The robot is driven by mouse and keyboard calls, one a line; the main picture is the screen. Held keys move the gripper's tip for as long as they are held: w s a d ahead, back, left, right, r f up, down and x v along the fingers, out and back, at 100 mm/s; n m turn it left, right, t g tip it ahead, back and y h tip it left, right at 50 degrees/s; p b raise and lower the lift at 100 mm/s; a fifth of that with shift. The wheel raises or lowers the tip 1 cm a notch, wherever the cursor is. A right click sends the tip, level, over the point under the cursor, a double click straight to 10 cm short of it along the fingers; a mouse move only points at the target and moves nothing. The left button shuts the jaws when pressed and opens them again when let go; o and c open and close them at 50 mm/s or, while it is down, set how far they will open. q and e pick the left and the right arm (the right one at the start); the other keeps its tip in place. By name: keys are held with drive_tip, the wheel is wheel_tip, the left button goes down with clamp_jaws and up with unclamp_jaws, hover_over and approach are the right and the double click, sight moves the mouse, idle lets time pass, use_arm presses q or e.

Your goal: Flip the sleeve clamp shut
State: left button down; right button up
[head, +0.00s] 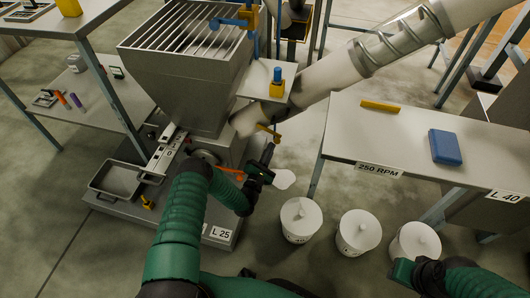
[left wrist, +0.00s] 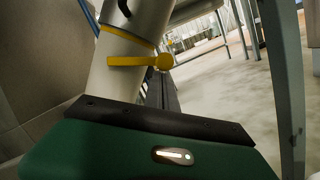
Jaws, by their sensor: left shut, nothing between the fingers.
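The sleeve clamp is a yellow band and lever (head: 268,131) on the lower end of the pale sleeve (head: 250,119), beside the hopper. In the left wrist view the yellow lever (left wrist: 135,61) lies across the sleeve (left wrist: 115,75), its round knob sticking out past the sleeve's right edge. I cannot tell whether the clamp is latched. My left gripper (head: 268,153) is shut and empty, just below and close to the lever; contact is unclear. My right gripper (head: 402,272) is at the lower right, far from the clamp; its fingers are not clear.
A grated steel hopper (head: 178,95) stands behind my left arm. A large inclined tube (head: 345,75) rises to the right. A table (head: 400,140) holds a blue case (head: 445,147). Several white lidded buckets (head: 300,220) stand on the floor. An orange handle (head: 228,172) is near my left wrist.

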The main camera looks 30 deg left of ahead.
sight(277, 141)
use_arm(q)
drive_tip(key=n, duration=0.1)
drive_tip(key=d+r+n+y, duration=0.1)
drive_tip(key=n, duration=0.1)
drive_tip(key=shift+w+d+r, duration=0.1)
drive_tip(key=shift+w+r, duration=0.05)
drive_tip(key=shift+r, duration=0.05)
drive_tip(key=shift+w+d+r+n+y+b, duration=0.1)
drive_tip(key=shift+d+r+n+y+b, duration=0.1)
drive_tip(key=shift+r+n, duration=0.4)
drive_tip(key=shift+d+r+n+y+b, duration=0.15)
drive_tip(key=shift+r+n+y, duration=0.05)
drive_tip(key=shift+n, duration=0.7)
use_arm(e)
drive_tip(key=shift+f, duration=0.45)
